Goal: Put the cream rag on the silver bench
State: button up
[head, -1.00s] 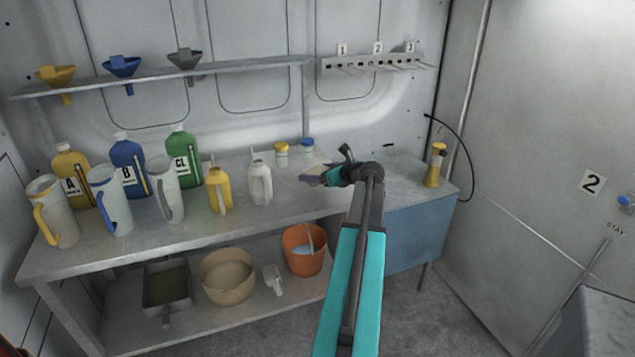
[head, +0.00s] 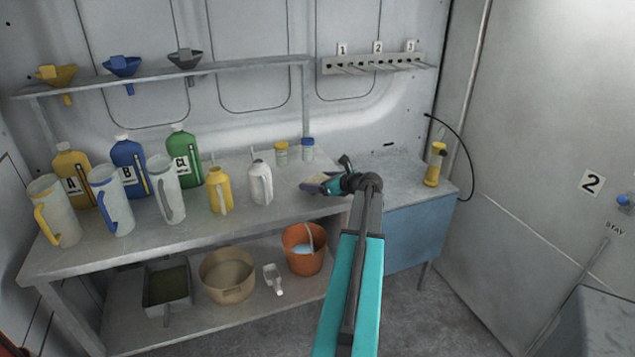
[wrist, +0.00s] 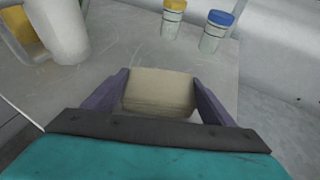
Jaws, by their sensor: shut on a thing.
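The cream rag (wrist: 158,92) is a folded pad between the two purple fingers of my gripper (wrist: 160,86) in the wrist view. In the head view my gripper (head: 314,187) is at the right end of the silver bench (head: 262,222), low over its top. The fingers are shut on the rag, and only a small pale edge of it shows there. I cannot tell whether the rag touches the bench top.
A white jug (head: 260,184), a yellow jug (head: 220,192) and several bottles stand left of my gripper. A yellow-lidded jar (head: 281,153) and a blue-lidded jar (head: 307,150) stand behind it. A blue cabinet (head: 412,235) adjoins on the right.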

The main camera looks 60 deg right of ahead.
jog(key=shift+f, duration=0.15)
jog(key=o, duration=1.1)
jog(key=shift+r, duration=0.2)
jog(key=b+v, duration=0.2)
jog(key=v, duration=1)
